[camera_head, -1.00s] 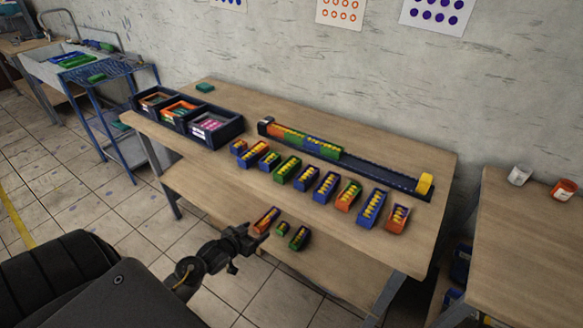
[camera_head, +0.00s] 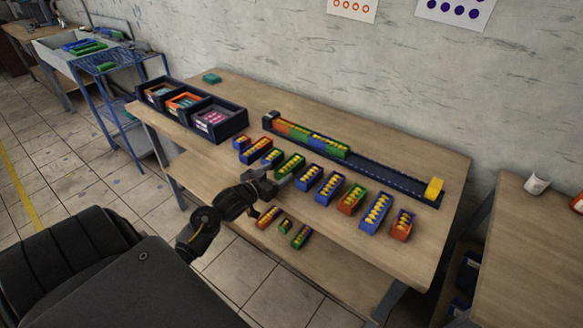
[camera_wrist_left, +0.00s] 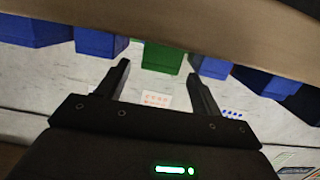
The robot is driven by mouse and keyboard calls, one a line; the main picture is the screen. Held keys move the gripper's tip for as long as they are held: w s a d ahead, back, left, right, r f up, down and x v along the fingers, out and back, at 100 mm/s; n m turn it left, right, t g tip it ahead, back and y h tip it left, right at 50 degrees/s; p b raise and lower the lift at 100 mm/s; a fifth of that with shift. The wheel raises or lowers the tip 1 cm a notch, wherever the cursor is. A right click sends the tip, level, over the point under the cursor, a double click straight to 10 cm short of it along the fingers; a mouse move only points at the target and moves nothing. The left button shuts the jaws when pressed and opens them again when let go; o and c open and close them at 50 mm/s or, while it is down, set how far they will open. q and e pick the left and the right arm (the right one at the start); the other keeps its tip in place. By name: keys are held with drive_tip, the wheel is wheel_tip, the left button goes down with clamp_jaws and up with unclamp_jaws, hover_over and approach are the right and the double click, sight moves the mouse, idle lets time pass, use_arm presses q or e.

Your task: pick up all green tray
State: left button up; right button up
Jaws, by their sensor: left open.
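A green tray (camera_head: 289,165) with yellow pieces stands in the row of trays on the table. My left gripper (camera_head: 272,183) is at the table's front edge, close to this tray and apart from it. In the left wrist view the open, empty fingers (camera_wrist_left: 158,78) point towards a green tray (camera_wrist_left: 162,57) between blue ones. A small green tray (camera_head: 284,226) and a longer green one (camera_head: 300,236) sit on the lower shelf. My right gripper is out of view.
Blue (camera_head: 375,212) and orange (camera_head: 402,225) trays stand beside the green ones. A long dark rail (camera_head: 390,178) holding coloured blocks lies behind the row. Dark bins (camera_head: 222,133) are at the table's back left. Bare tabletop (camera_head: 380,145) lies behind the rail.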

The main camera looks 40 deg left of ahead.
sight(286, 168)
use_arm(q)
drive_tip(key=shift+w, duration=0.45)
drive_tip(key=w, duration=0.2)
drive_tip(key=w+f+p, duration=0.1)
drive_tip(key=w, duration=0.1)
drive_tip(key=shift+w+f, duration=0.1)
drive_tip(key=shift+f, duration=0.05)
drive_tip(key=c, duration=1.1)
